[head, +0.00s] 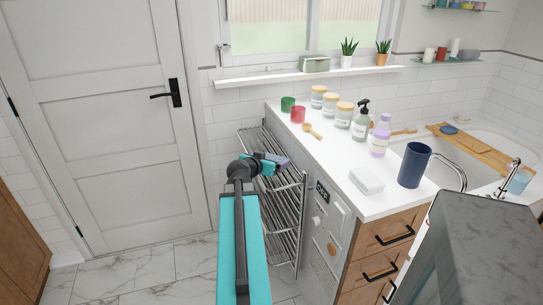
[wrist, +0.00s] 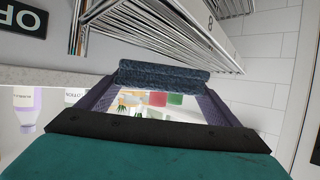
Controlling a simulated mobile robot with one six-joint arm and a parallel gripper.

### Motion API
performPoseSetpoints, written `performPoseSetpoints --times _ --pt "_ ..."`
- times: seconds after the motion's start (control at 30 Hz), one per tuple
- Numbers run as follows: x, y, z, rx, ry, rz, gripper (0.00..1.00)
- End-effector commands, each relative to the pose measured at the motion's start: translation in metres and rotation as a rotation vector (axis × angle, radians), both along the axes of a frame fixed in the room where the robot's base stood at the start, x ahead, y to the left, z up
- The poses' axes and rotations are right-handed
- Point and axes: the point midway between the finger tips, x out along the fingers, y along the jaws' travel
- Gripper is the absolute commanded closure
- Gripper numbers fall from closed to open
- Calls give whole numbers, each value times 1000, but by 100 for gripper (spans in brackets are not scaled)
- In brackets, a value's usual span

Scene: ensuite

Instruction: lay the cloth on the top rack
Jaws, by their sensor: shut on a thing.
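My gripper (head: 270,164) is in front of the metal rack at the end of the counter, near its upper tiers in the head view. In the wrist view the gripper (wrist: 165,85) is shut on a dark blue cloth (wrist: 165,73), which spans between the fingertips as a narrow bundle. The cloth is too small to make out clearly in the head view. The metal rack (head: 286,222) has several barred tiers, and my arm hides part of it. Its bars (wrist: 150,27) also show beyond the cloth in the wrist view. I see no contact between cloth and rack.
The white counter (head: 330,150) is right of the gripper. It holds a green cup (head: 288,104), a red cup (head: 298,114), several jars and bottles, and a dark blue tumbler (head: 414,165). A closed white door (head: 105,120) stands left. Tiled floor (head: 150,265) is open before it.

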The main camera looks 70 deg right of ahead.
Motion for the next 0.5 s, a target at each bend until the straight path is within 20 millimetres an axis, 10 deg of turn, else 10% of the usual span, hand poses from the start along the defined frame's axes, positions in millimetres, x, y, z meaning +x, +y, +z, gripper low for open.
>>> performPoseSetpoints --times 0.5 --pt "21 -53 -4 0 1 -1 36"
